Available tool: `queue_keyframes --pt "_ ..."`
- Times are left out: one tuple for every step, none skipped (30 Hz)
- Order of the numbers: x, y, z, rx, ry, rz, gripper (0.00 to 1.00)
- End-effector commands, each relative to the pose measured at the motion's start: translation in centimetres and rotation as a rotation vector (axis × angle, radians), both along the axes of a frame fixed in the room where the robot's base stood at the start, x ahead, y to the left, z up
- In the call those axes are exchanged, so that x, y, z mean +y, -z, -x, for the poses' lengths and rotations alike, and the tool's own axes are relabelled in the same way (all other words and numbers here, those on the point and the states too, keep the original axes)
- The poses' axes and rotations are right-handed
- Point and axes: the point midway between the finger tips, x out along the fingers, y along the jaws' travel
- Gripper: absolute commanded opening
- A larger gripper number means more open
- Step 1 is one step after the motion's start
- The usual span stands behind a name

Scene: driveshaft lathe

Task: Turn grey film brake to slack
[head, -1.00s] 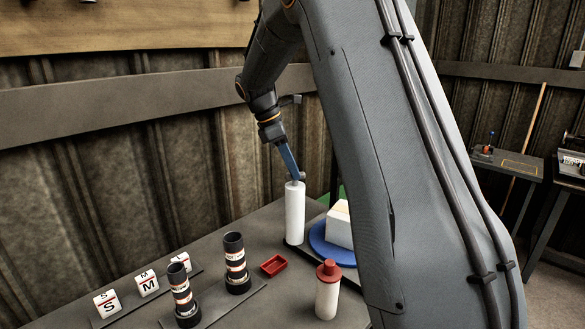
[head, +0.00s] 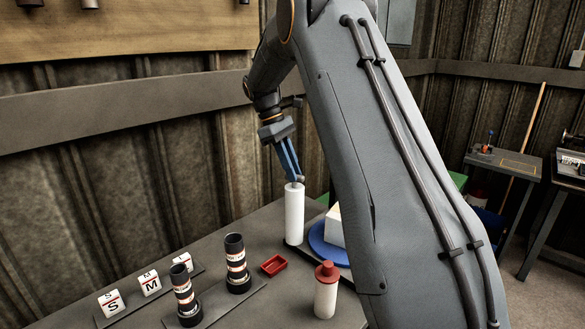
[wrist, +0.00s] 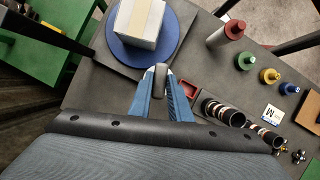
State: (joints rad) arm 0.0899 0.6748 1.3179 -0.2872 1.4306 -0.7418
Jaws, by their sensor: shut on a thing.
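The grey film brake (wrist: 160,77) is a small dark grey bar between my fingertips in the wrist view. My gripper (head: 298,181) has blue fingers, points down and is shut on the brake at the top of the upright white film roll (head: 294,216). The fingers also show in the wrist view (wrist: 160,92). In the head view the brake is too small and too covered by the fingers to read its angle. The roll stands beside a blue turntable (head: 327,252) bearing a whitish box (head: 335,226), partly hidden by my arm.
A red-capped white bottle (head: 326,298) stands at the table front. A small red tray (head: 274,264), two dark banded cylinders (head: 236,262) and white lettered blocks (head: 111,303) are to its left. Coloured knobs (wrist: 269,76) show in the wrist view. A corrugated wall (head: 120,170) stands behind.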

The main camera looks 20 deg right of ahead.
Motion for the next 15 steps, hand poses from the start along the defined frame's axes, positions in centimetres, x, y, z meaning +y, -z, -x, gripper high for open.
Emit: queue_keyframes --pt "-0.11 -0.1 -0.1 -0.002 0.04 0.001 0.0" --pt "-0.13 -0.08 -0.1 -0.001 0.065 0.0 0.0" --pt "-0.13 -0.09 -0.12 -0.002 0.097 0.0 0.0" --pt "-0.16 -0.08 -0.13 -0.002 0.118 0.001 0.0" --pt "-0.17 -0.09 -0.14 -0.003 0.14 0.0 0.0" --pt "-0.17 -0.12 -0.16 -0.002 0.168 0.0 0.0" --pt "-0.16 -0.12 -0.17 -0.002 0.187 0.0 0.0" --pt "-0.16 -0.1 -0.18 -0.002 0.205 0.0 0.0" --pt "-0.18 -0.08 -0.19 -0.002 0.227 0.0 0.0" --pt "-0.2 -0.06 -0.18 -0.002 0.244 0.0 0.0" --pt "-0.21 -0.08 -0.19 -0.003 0.258 0.0 0.0" --pt "-0.22 -0.1 -0.19 -0.003 0.276 0.0 0.0" --pt "-0.22 -0.11 -0.2 -0.003 0.289 0.0 0.0" --pt "-0.23 -0.12 -0.21 -0.002 0.299 0.0 0.0" --pt "-0.24 -0.12 -0.21 -0.003 0.313 0.0 0.0"
